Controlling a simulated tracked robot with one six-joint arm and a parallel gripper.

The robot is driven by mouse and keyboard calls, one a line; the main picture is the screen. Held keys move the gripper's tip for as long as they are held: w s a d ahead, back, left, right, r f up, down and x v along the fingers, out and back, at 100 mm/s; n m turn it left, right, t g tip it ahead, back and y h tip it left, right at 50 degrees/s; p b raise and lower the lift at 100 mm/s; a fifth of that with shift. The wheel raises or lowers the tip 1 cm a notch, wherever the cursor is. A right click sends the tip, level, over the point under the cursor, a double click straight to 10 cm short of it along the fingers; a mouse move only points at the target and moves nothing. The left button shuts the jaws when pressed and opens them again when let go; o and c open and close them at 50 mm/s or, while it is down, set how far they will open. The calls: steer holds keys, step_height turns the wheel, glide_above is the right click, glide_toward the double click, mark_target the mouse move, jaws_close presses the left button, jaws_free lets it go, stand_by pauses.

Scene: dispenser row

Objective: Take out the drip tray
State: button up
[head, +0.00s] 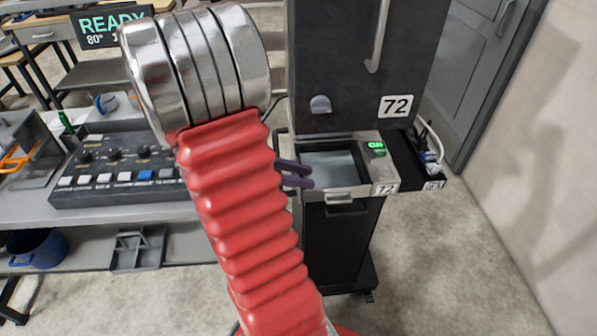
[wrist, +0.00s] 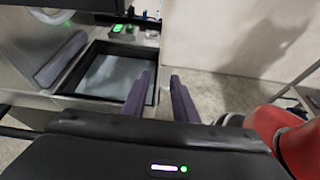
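The dispenser marked 72 (head: 345,75) stands right of centre in the head view, with a metal lever on its front. Below it, the drip tray (head: 333,163) sits in the base, a dark-rimmed rectangle with a flat grey inside. A small metal handle (head: 340,199) shows under its front edge. The wrist view shows the tray (wrist: 105,78) left of my fingers. My gripper (head: 296,174) has two purple fingers at the tray's left side in the head view. In the wrist view the fingers (wrist: 160,98) are apart with nothing between them. My red arm hides part of the dispenser's left surroundings.
A green-lit display (head: 376,147) sits right of the tray. A black side tray with small items (head: 428,160) stands further right. A bench with a button console (head: 115,165) is at left, a blue pot (head: 37,248) below. Floor in front of the dispenser is clear.

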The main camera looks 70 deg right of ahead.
mark_target(351, 183)
steer(key=shift+s+d, duration=0.1)
steer(key=shift+d, duration=0.1)
steer(key=x, duration=1.4)
steer(key=shift+a, duration=0.1)
stand_by(0.3)
jaws_close()
stand_by(1.2)
steer(key=shift+s+r, duration=0.1)
steer(key=shift+r, duration=0.4)
stand_by(0.7)
